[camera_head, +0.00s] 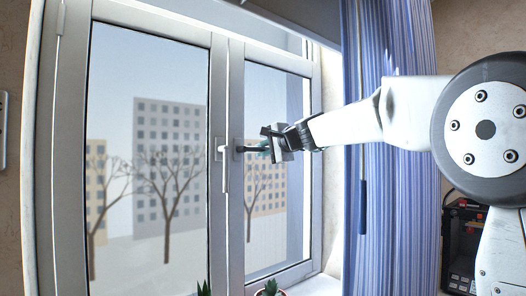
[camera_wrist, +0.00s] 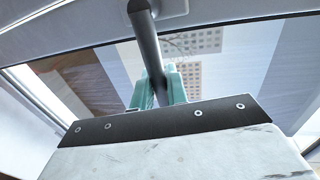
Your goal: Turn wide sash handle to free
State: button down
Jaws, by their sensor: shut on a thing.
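A dark lever handle (camera_head: 247,149) sits on the left stile of the right window sash (camera_head: 236,210) and points sideways to the right, roughly level. My gripper (camera_head: 266,148) reaches in from the right and is shut on its outer part. In the wrist view the dark handle (camera_wrist: 150,50) runs from its base at the top down between the teal fingertips of my gripper (camera_wrist: 160,88). A white handle (camera_head: 223,168) on the left sash (camera_head: 217,100) hangs straight down, just left of my gripper. The left sash looks wider than the right one. Both sashes look closed.
A blue striped curtain (camera_head: 375,220) hangs right of the window, behind my arm. Potted plants (camera_head: 270,289) stand at the bottom by the sill. A dark machine (camera_head: 460,240) stands at the lower right. The space before the left pane is clear.

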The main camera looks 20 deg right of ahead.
jog(key=c, duration=1.4)
grip_release()
jog(key=shift+c, duration=0.2)
jog(key=shift+s, duration=0.1)
jog(key=v, duration=0.7)
jog(key=shift+s, duration=0.3)
jog(key=shift+r, duration=0.1)
